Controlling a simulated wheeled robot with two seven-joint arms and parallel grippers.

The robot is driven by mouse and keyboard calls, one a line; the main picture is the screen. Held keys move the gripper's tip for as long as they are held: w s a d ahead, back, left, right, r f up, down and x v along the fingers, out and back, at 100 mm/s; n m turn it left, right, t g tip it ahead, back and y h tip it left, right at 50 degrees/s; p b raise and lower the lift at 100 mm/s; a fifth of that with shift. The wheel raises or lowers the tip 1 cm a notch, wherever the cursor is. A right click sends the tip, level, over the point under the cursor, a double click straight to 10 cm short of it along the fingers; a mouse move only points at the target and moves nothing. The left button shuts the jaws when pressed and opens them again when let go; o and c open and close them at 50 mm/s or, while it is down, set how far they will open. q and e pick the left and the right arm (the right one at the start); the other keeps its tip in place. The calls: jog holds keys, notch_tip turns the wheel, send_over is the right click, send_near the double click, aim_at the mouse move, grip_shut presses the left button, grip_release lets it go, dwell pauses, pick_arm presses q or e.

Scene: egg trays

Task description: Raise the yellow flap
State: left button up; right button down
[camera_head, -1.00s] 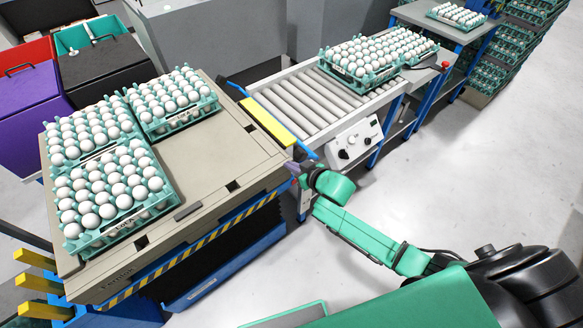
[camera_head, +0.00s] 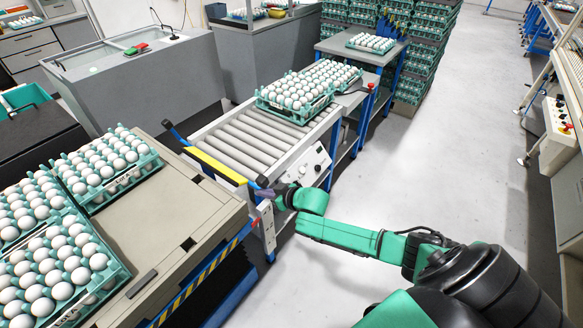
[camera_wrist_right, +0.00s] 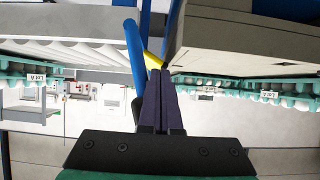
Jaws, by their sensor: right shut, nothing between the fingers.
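The yellow flap (camera_head: 215,165) is a narrow strip across the near end of the roller conveyor, facing the wooden-topped cart. A blue bar (camera_head: 178,136) stands at its far end, and blue parts show at its near end. My right gripper (camera_head: 266,193) is shut and empty, beside the flap's near end. In the right wrist view the shut dark fingers (camera_wrist_right: 159,76) point at the gap between conveyor and cart. A blue bar (camera_wrist_right: 134,58) and a small part of the yellow flap (camera_wrist_right: 154,61) show just beyond the tips. I cannot tell whether they touch. My left gripper is out of view.
The roller conveyor (camera_head: 243,142) carries egg trays at its far end and a control box (camera_head: 300,173) on its side. The cart top (camera_head: 160,215) holds egg trays on its left part. Open floor (camera_head: 430,170) lies to the right.

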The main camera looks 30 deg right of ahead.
jog(key=w+d+b, duration=0.2)
jog(key=d+b, duration=0.1)
jog(key=d, duration=0.2)
jog(key=shift+w+d+r, duration=0.2)
jog(key=shift+d+r, duration=0.05)
jog(key=shift+d, duration=0.15)
jog(key=s+d+p, duration=0.1)
jog(key=s+p, duration=0.7)
jog(key=s, duration=0.2)
jog(key=shift+d+p, duration=0.3)
jog(key=shift+d, duration=0.05)
